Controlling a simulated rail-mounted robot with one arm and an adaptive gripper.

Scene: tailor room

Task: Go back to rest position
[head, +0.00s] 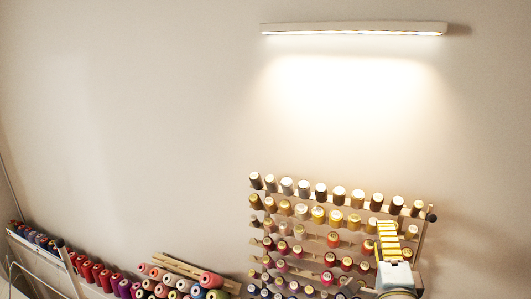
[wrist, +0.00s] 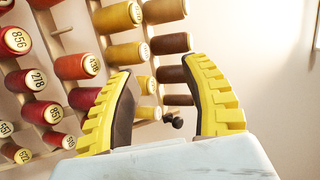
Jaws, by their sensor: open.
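My gripper (head: 389,240) shows at the lower right of the head view, with yellow ridged fingers pointing up in front of the thread rack. In the wrist view my gripper (wrist: 159,68) has its two fingers spread apart. Nothing is held between them. Spools on the rack show behind and between the fingers, and I cannot tell how far off they are.
A wooden rack (head: 425,232) holds rows of thread spools against the wall. More spools stand on a low rack (head: 195,272) and along a shelf at the lower left. A lit lamp (head: 354,28) hangs above. The wall's left and middle are bare.

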